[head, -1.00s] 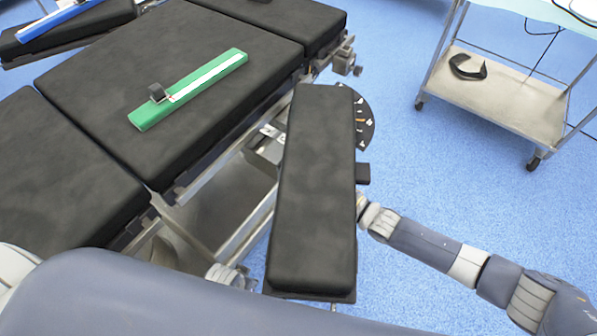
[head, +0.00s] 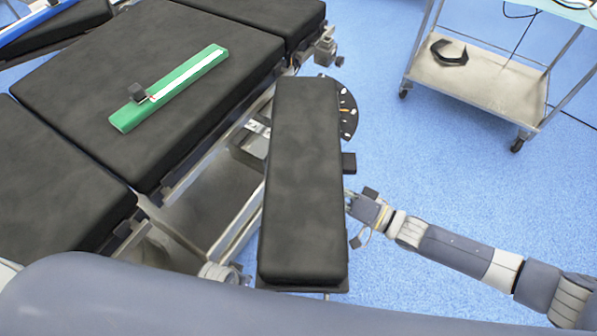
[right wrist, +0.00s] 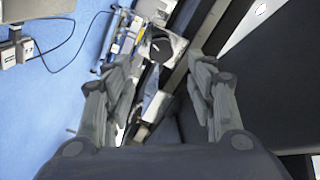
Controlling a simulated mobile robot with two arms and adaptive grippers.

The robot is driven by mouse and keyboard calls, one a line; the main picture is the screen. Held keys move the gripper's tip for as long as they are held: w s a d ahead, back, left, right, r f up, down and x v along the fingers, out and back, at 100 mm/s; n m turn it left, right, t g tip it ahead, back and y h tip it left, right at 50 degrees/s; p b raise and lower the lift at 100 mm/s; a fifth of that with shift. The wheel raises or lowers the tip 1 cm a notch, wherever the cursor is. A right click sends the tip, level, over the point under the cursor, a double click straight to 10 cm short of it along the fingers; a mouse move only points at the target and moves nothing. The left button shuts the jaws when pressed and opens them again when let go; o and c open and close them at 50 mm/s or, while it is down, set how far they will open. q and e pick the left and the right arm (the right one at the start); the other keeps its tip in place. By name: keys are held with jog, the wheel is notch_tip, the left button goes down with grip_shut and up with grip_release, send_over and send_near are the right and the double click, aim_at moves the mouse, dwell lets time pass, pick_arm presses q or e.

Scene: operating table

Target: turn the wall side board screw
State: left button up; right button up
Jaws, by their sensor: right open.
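The side board (head: 305,180) is a long black pad beside the operating table, in the middle of the head view. A small black block or knob (head: 348,162) sticks out from its right edge; I cannot tell if it is the screw. My right gripper (head: 358,214) is open, beside the board's right edge and below that block. In the right wrist view, my right gripper (right wrist: 162,62) has its fingers wide apart with nothing held. A round black knob (right wrist: 160,46) on a metal block shows beyond and between the fingertips. My left gripper is not clearly seen.
The black-padded operating table (head: 60,90) fills the left, with a green strip (head: 170,88) on it. A dark graduated disc (head: 347,108) shows behind the board. A metal trolley (head: 490,90) stands at upper right. Blue floor (head: 430,190) is open around my right arm.

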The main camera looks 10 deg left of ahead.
jog(key=shift+v, duration=1.5)
